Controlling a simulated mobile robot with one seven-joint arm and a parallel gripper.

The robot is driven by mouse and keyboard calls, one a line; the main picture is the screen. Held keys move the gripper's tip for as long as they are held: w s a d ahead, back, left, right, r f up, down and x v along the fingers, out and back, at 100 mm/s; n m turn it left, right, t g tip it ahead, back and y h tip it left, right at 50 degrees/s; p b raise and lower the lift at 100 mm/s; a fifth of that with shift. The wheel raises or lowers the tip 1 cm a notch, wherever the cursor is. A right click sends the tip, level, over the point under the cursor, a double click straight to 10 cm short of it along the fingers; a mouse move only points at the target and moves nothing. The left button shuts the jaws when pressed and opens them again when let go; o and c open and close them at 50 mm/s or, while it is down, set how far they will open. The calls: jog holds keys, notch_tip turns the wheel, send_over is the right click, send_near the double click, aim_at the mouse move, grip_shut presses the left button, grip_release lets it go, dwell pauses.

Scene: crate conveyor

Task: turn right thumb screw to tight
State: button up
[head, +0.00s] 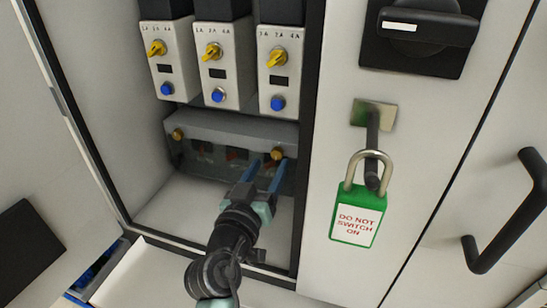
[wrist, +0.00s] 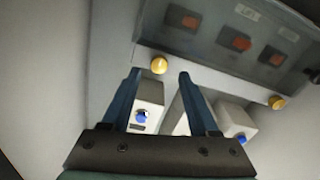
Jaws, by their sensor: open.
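The right thumb screw (head: 277,153) is a brass knob at the right end of a grey cover (head: 235,128) low in the open cabinet. It also shows in the wrist view (wrist: 158,65), where the picture is turned over, between and slightly beyond my fingertips. My gripper (head: 270,163) is open, with its two blue fingers pointing at the screw from the front. In the wrist view (wrist: 159,74) a gap shows between each finger and the screw. The left thumb screw (head: 177,134) is at the cover's other end. I cannot tell how tight either screw is.
Several grey units with yellow knobs and blue buttons (head: 278,103) sit above the cover. The cabinet's dark right frame (head: 309,130) is close beside my gripper. A green padlock (head: 358,215) hangs on the panel to the right. The cabinet floor below the cover is clear.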

aim_at(276, 155)
jog(key=shift+x, duration=1.65)
jog(key=shift+d, duration=0.1)
grip_shut()
